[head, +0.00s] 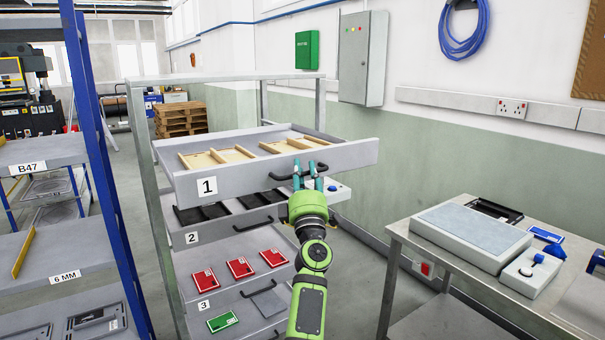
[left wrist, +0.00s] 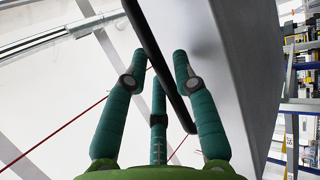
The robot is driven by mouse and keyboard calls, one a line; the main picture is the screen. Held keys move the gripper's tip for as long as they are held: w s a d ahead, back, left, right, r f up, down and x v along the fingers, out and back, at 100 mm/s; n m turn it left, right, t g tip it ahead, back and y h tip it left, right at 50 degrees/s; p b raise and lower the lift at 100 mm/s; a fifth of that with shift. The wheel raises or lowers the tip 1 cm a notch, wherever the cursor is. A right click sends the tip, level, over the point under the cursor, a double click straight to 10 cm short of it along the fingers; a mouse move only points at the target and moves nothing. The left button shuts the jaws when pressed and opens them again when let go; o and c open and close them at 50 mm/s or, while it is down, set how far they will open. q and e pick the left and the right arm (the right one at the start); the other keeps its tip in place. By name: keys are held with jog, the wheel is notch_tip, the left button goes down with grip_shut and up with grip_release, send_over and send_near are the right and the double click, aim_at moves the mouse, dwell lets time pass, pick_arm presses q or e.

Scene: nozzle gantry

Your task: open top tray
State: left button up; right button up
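The top tray (head: 270,172), labelled 1, is grey with wooden dividers inside. Its front stands out past the rack posts, so it is partly pulled out. Its dark bar handle (head: 299,171) is on the front face. My left gripper (head: 308,178), green with teal fingers, is at this handle. In the left wrist view the handle bar (left wrist: 155,50) passes between the fingers (left wrist: 158,72), whose tips bend in close on both sides of it. The fingers look shut around the bar, though full contact is hard to see. My right gripper is in no view.
Tray 2 (head: 220,232) and tray 3 (head: 232,285), with red cards, lie below in the grey rack. A blue-posted shelf (head: 100,150) stands close on the left. A bench (head: 470,215) with a flat panel stands right. Floor shows between rack and bench.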

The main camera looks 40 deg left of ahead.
pick_arm(q)
jog(key=shift+f, duration=0.1)
jog(key=shift+s+d+f, duration=0.1)
jog(key=shift+d+f, duration=0.05)
jog(key=v, duration=0.7)
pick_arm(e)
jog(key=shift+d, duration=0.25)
